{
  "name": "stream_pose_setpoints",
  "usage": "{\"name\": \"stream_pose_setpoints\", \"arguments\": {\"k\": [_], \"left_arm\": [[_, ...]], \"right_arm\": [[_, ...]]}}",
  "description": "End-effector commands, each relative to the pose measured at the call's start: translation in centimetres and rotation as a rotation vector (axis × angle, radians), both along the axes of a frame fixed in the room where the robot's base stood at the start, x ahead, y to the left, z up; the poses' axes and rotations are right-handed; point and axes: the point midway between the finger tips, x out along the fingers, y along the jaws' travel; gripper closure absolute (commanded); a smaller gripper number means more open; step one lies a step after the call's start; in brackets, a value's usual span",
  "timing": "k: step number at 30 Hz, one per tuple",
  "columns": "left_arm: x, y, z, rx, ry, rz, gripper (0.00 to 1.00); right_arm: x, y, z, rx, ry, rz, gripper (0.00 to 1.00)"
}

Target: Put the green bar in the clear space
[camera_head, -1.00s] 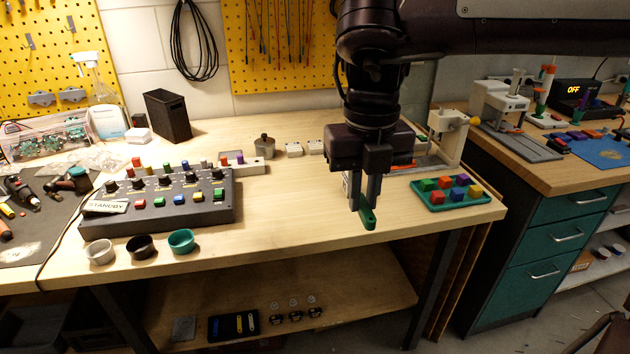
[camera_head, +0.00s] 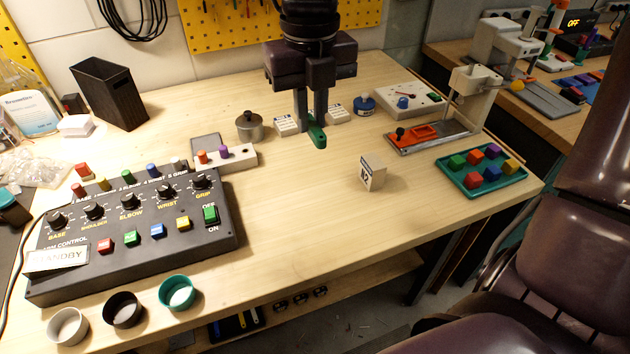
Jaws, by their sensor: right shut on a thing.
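The green bar (camera_head: 317,134) is held in my right gripper (camera_head: 310,125). The gripper points down with its fingers shut on the bar, above the middle of the wooden bench (camera_head: 290,240). The bar seems a little above the bench top, but I cannot tell the exact gap. Bare bench lies in front of the bar, between the control box (camera_head: 130,262) and a small white block marked 12 (camera_head: 373,174). My left gripper does not show.
The metal pot (camera_head: 249,127), white labelled blocks (camera_head: 287,126) and a blue round item (camera_head: 364,105) stand near the gripper. To the right are an orange-based fixture (camera_head: 425,134) and a green tray (camera_head: 450,178) of coloured cubes. Three cups stand at the front left.

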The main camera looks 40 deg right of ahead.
Motion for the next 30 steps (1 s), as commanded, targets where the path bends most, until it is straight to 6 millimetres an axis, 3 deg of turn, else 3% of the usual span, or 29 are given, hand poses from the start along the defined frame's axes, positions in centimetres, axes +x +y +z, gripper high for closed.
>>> {"name": "stream_pose_setpoints", "arguments": {"k": [9, 15, 30], "left_arm": [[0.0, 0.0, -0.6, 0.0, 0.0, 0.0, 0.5], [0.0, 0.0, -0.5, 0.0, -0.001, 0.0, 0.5], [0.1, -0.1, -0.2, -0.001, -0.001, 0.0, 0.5]], "right_arm": [[-0.2, 0.0, -8.5, 0.004, 0.008, 0.001, 1.0], [-0.2, 0.0, -13.2, 0.003, 0.007, 0.0, 1.0], [-0.1, 0.0, -18.8, 0.001, 0.003, 0.0, 1.0]]}}
